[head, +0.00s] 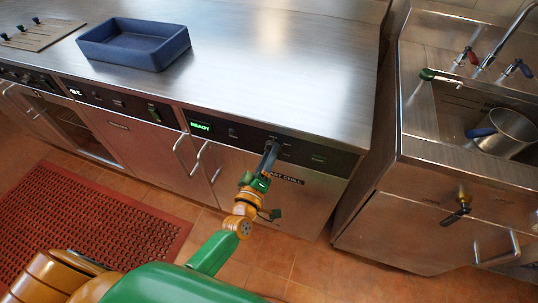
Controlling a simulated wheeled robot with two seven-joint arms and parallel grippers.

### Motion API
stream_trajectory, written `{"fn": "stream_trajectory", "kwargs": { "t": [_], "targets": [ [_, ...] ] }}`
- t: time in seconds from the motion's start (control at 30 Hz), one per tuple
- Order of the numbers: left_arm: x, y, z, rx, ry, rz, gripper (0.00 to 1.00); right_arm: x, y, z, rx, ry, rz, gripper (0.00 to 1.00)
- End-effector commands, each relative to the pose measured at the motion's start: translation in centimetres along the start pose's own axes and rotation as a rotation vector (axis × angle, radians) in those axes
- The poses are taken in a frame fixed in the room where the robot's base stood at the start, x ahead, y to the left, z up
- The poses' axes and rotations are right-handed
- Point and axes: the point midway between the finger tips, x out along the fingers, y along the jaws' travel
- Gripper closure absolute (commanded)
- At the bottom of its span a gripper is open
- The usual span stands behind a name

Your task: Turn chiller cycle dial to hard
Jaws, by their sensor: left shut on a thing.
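The chiller's black control panel (228,132) runs along the front edge of the steel counter, above a door marked "...ST CHILL" (285,174). Its green display (200,127) reads "READY". My left arm reaches up from the bottom of the head view. My left gripper (269,155) is at the panel, right of the display, with its fingers shut at the cycle dial. The fingers cover the dial, so its setting cannot be read. Small labels around the dial are too small to read. My right gripper is not in view.
A blue tray (134,54) stands on the counter at the back left. A sink unit (420,150) with a steel pot (507,132) stands at the right, across a narrow gap. A red perforated mat (95,232) lies on the tiled floor.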

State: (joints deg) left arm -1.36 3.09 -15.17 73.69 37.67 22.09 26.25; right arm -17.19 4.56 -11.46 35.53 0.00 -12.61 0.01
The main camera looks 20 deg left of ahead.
Motion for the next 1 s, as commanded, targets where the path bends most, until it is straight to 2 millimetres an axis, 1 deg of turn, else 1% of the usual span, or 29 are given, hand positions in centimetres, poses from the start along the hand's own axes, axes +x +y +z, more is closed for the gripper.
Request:
{"fn": "stream_trajectory", "kwargs": {
  "t": [0.1,0.13,0.23,0.5,0.57,0.8,0.9,1.0],
  "targets": [
    [0.0,0.0,0.0,0.002,-0.001,-0.001,1.0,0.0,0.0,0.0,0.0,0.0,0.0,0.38],
    [0.0,0.0,0.0,0.002,-0.001,-0.001,0.47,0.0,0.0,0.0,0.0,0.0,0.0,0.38],
    [0.0,0.0,0.0,0.001,-0.001,-0.001,0.2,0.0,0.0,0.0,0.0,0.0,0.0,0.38],
    [0.0,0.0,0.0,0.0,0.0,0.0,0.2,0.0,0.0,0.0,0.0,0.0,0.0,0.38],
    [-0.5,-0.1,0.0,0.0,-0.001,-0.002,0.2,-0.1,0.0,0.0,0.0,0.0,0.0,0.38],
    [-5.4,-0.1,0.1,0.001,-0.002,-0.002,0.2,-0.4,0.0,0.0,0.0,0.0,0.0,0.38],
    [-6.7,-0.1,0.1,0.001,-0.003,-0.002,0.2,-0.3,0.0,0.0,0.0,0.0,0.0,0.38],
    [-7.2,0.0,0.0,0.001,-0.001,-0.001,0.2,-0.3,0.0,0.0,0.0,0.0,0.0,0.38]
  ]
}}
